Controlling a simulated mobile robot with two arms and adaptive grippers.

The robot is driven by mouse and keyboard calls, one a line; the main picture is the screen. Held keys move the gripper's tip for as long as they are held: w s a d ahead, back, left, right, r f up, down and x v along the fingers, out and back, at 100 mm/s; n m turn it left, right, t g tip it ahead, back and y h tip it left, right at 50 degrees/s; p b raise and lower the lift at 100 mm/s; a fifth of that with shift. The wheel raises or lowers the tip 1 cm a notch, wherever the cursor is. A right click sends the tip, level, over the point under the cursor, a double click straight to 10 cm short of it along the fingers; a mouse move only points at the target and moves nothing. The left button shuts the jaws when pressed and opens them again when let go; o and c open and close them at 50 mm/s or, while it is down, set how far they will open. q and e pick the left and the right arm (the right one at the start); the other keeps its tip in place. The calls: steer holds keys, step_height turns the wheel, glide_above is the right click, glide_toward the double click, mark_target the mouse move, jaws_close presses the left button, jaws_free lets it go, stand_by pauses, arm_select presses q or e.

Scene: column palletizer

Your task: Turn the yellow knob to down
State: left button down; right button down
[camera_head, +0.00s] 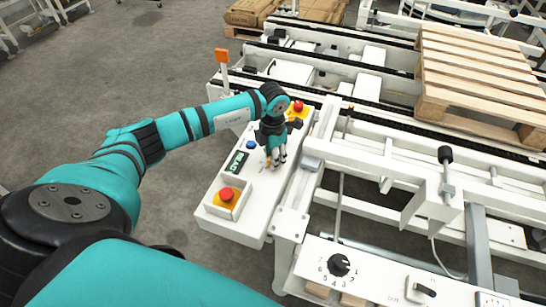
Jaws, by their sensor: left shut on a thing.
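My left gripper (274,163) points down onto the white control panel (240,218) and is shut on the yellow knob (265,164). Only a small yellowish part of the knob shows beside the fingers, so its direction cannot be read. My right gripper is not in view.
Red emergency buttons on yellow bases stand at the panel's near end (227,194) and far end (298,107). A blue button (251,144) and a small display (236,163) lie left of the gripper. A black numbered dial (339,264) sits at lower right. Wooden pallets (480,75) rest on the conveyor.

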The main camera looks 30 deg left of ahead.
arm_select(q)
steer(key=shift+n, duration=1.1)
steer(key=shift+w, duration=0.1)
steer(key=c, duration=1)
jaws_free()
steer(key=shift+c, duration=0.2)
steer(key=shift+o, duration=0.3)
steer(key=shift+r, duration=0.15)
step_height(320, 180, up, 12)
